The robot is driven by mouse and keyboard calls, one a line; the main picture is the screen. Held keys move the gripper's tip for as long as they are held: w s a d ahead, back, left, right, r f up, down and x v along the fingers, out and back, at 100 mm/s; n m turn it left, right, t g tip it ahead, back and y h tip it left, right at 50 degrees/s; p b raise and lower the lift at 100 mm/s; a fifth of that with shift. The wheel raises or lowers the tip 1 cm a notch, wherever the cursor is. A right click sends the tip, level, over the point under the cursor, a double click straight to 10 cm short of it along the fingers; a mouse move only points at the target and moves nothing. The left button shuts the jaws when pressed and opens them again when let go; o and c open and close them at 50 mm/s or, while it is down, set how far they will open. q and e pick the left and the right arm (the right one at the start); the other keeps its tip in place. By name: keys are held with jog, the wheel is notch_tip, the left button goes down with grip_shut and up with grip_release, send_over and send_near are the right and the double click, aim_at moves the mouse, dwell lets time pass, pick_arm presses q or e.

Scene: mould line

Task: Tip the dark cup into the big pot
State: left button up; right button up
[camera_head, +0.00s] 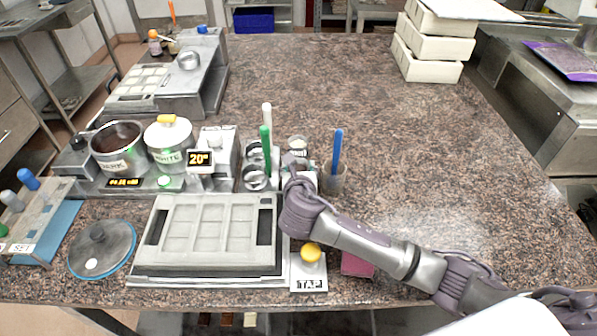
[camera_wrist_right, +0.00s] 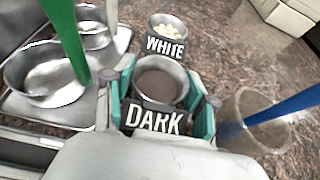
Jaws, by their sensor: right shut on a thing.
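The dark cup (camera_wrist_right: 161,84) is a small metal cup with a DARK label and brown contents. In the right wrist view it stands between the teal pads of my right gripper (camera_wrist_right: 160,100), which is shut on it. In the head view the right gripper (camera_head: 303,174) is behind the tray, right of the pots, and hides most of the cup. I cannot tell whether the cup touches the table. The big pot (camera_head: 117,165), labelled DARK, is open at the left with dark brown contents. My left gripper is not in view.
A lidded WHITE pot (camera_head: 168,155) stands beside the big pot. A WHITE cup (camera_wrist_right: 168,27), ladle cups with green and white handles, and a container with a blue-handled tool (camera_head: 337,152) surround the gripper. A mould (camera_head: 208,200) lies in front. The table's right side is clear.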

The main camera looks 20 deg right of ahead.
notch_tip(320, 180, up, 15)
jog(key=p, duration=0.6)
jog(key=shift+p, duration=0.3)
